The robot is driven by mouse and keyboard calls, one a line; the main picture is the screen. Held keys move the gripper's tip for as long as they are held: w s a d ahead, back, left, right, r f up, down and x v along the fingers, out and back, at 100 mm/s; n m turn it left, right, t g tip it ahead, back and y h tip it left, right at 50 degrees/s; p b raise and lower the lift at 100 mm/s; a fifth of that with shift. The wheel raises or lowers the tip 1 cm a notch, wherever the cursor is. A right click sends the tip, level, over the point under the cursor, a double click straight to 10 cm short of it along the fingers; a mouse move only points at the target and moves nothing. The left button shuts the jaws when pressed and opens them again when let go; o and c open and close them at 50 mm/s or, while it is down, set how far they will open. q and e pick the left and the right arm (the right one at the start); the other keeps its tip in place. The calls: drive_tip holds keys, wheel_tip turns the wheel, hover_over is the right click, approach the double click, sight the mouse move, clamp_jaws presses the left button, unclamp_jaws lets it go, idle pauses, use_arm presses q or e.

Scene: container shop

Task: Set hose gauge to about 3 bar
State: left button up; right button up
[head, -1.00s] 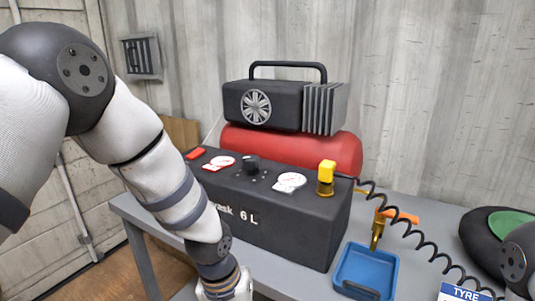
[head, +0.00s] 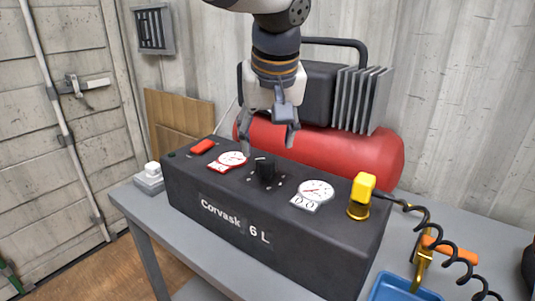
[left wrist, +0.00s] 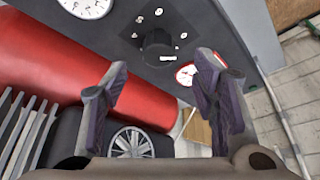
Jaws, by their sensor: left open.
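The black compressor box (head: 275,225), marked "Corvask 6 L", has a black round knob (head: 266,170) on top with small white marks around it. A white gauge (head: 316,190) lies right of the knob, nearer the yellow hose fitting (head: 361,190); its reading is too small to tell. A red-edged gauge (head: 232,159) lies to the left. My left gripper (head: 268,145) is open and empty, pointing down above the knob. In the left wrist view, the knob (left wrist: 156,42) shows beyond the spread fingers (left wrist: 161,72), apart from them. My right gripper is out of view.
A red tank (head: 345,155) and a finned motor (head: 365,98) stand close behind the box. A red switch (head: 202,147) sits at its left end. A coiled black hose (head: 440,240), brass fitting (head: 421,268) and blue tray (head: 395,288) are at right.

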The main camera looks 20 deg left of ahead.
sight(266, 159)
use_arm(q)
drive_tip(key=x, duration=0.6)
drive_tip(key=shift+w, duration=0.1)
drive_tip(key=c, duration=1.2)
drive_tip(key=shift+o, duration=0.2)
